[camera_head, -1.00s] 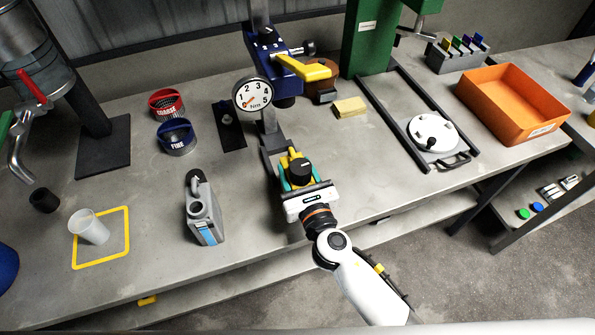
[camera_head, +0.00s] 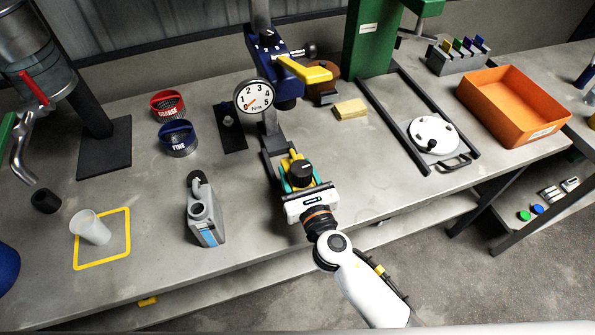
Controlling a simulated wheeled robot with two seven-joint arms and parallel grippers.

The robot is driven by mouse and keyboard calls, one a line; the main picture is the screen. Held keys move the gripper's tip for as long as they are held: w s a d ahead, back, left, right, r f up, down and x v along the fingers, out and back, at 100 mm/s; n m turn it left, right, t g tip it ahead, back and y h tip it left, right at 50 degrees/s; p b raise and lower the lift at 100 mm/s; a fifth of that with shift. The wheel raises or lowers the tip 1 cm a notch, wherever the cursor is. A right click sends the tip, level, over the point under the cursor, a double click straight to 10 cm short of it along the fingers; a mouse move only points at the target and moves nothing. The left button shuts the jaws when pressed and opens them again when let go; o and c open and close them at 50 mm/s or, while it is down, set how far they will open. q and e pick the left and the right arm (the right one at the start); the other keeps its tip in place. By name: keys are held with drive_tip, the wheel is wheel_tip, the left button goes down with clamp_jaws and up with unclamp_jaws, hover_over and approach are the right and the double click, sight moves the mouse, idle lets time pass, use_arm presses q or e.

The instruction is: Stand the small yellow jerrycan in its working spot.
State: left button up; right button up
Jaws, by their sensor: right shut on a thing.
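The small yellow jerrycan (camera_head: 291,157) is mostly hidden by my right gripper; a yellow part and a black cap show. My right gripper (camera_head: 298,178) is shut on it, at the foot of the blue column with the round dial (camera_head: 254,96). I cannot tell whether the jerrycan touches the surface below it. A yellow square outline (camera_head: 128,236) is marked on the bench at the left, with a translucent cup (camera_head: 90,227) at its left part. My left gripper is not in view.
A yellow sponge (camera_head: 350,109), a white lidded disc (camera_head: 433,134) and an orange tray (camera_head: 512,108) are to the right.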

drive_tip(key=x, duration=1)
drive_tip(key=shift+b, duration=0.4)
idle(3.6)
drive_tip(key=o, duration=1.4)
drive_tip(key=v, duration=1.2)
